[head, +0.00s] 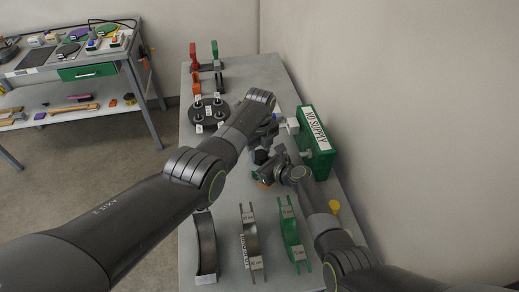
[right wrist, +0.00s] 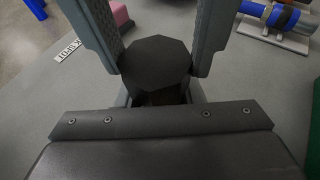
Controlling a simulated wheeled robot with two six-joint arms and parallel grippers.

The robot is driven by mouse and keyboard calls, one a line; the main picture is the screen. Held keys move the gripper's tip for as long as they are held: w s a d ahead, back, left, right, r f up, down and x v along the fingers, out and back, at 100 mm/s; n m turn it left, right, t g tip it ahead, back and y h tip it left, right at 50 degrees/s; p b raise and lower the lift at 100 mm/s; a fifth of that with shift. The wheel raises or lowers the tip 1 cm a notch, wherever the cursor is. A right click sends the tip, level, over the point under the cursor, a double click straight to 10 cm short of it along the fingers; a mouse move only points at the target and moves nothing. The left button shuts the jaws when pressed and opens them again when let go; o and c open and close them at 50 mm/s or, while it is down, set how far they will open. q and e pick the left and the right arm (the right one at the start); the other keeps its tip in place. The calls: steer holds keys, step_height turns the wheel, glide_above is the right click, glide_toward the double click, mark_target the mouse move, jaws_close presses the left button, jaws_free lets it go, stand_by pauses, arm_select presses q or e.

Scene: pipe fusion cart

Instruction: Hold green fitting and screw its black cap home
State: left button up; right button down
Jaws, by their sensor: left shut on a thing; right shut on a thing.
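The black cap (right wrist: 155,62) is a dark many-sided piece between the two fingers of my right gripper (right wrist: 158,58) in the right wrist view. That gripper is shut on it. In the head view my right gripper (head: 263,176) is low over the table, close to my left gripper (head: 264,138). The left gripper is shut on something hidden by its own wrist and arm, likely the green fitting. I cannot make out the fitting itself, nor how the cap sits on it.
A green box (head: 316,146) marked NO SUPPLY stands close right of the grippers. A black disc with posts (head: 209,112) and red and green clamps (head: 203,60) are behind on the grey table (head: 222,226). Curved parts, including a green one (head: 291,236), lie in front.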

arm_select(q)
steer(key=m, duration=0.6)
steer(key=shift+d+m, duration=0.15)
steer(key=shift+m, duration=0.25)
steer(key=o, duration=0.9)
steer(key=shift+o, duration=0.2)
steer(key=shift+d, duration=0.1)
step_height(320, 180, up, 4)
steer(key=shift+f, duration=0.15)
steer(key=shift+r, duration=0.45)
steer(key=shift+c, duration=0.4)
